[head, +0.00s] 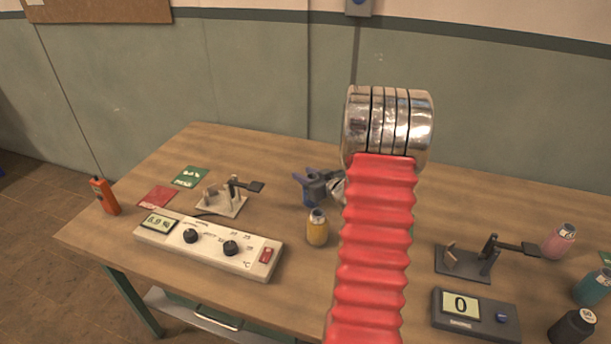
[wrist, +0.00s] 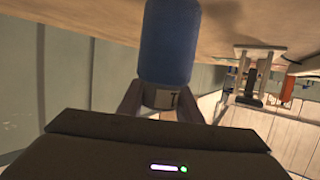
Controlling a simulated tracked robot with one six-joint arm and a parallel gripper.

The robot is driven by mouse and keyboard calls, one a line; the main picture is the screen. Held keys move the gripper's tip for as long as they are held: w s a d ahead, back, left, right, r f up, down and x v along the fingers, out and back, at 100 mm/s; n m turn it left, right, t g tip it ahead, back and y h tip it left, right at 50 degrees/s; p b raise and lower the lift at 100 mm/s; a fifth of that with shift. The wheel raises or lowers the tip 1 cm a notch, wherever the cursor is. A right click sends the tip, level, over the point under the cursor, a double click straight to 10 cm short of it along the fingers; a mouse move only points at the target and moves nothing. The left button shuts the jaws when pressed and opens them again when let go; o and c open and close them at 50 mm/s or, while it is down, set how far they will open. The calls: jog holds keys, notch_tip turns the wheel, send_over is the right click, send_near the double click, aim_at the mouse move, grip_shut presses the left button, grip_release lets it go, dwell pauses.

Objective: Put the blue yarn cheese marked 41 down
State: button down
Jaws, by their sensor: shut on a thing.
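The blue yarn cheese (wrist: 168,45) fills the upper middle of the wrist view, its far end cut off by the frame. My gripper (wrist: 160,98) is shut on its narrow pale end, which bears a dark mark I cannot read as 41. The wrist view looks inverted, with the wooden tabletop (wrist: 80,18) along the top. The cheese lies close to the tabletop; I cannot tell whether it touches. In the head view my red arm hides part of the wrist, and a blue-grey shape, probably my gripper (head: 316,187), shows above the tabletop (head: 290,160).
A yellow cheese (head: 317,228) stands close in front. A balance stand (head: 222,197), red card (head: 156,197), green card (head: 191,177), control box (head: 205,246) and orange device (head: 104,195) are left. Another stand (head: 470,260), a display (head: 475,311) and pink (head: 558,241), teal (head: 592,288) and black (head: 573,327) cheeses are right.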

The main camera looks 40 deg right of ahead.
jog(key=shift+f, duration=0.1)
jog(key=c, duration=1.3)
grip_release()
jog(key=v, duration=1.2)
